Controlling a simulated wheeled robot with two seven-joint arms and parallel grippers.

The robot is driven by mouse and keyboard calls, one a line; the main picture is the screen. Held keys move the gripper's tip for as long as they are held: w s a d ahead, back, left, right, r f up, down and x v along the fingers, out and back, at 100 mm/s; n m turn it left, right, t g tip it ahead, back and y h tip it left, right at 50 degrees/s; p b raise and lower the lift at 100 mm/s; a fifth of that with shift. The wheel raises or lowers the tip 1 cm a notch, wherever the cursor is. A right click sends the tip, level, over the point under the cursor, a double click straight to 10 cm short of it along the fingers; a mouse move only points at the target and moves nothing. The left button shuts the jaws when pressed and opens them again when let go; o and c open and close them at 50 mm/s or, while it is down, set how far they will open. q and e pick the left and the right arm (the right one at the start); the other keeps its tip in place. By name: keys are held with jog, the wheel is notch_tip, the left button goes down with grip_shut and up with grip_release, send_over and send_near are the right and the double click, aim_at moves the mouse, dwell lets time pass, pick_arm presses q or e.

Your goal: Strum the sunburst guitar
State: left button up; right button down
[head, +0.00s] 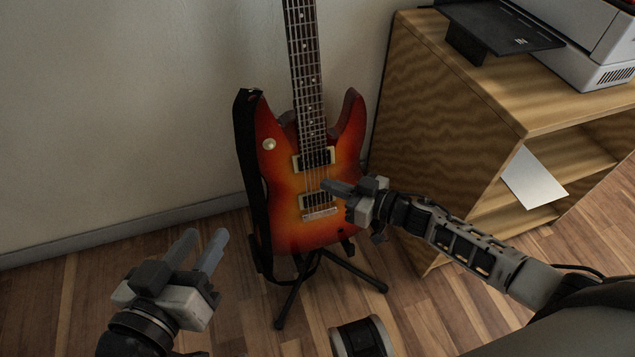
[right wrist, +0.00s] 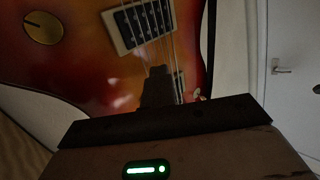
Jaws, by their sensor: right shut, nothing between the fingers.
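The sunburst guitar (head: 284,215) stands upright on a black floor stand (head: 340,265) against the wall, with a black strap (head: 247,170) down its left side. My right gripper (head: 326,186) is shut and empty, its fingertips in front of the strings between the two pickups. In the right wrist view the guitar body (right wrist: 75,65) fills the upper left, and the dark shut fingers (right wrist: 158,75) overlap the strings below a pickup (right wrist: 140,22). Whether they touch the strings I cannot tell. My left gripper (head: 205,240) is open and empty, low and left of the guitar.
A wooden shelf unit (head: 450,100) stands close to the right of the guitar, with a printer (head: 590,40) on top and white paper (head: 533,178) on a shelf. The wall is behind. Wooden floor (head: 60,300) is clear at the left. A door (right wrist: 292,60) shows in the right wrist view.

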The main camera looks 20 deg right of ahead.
jog(key=d, duration=0.3)
jog(key=shift+w+d, duration=0.1)
jog(key=shift+d, duration=0.2)
dwell(0.5)
jog(key=shift+s+r+p, duration=0.25)
jog(key=shift+s+p, duration=0.55)
jog(key=shift+s, duration=0.2)
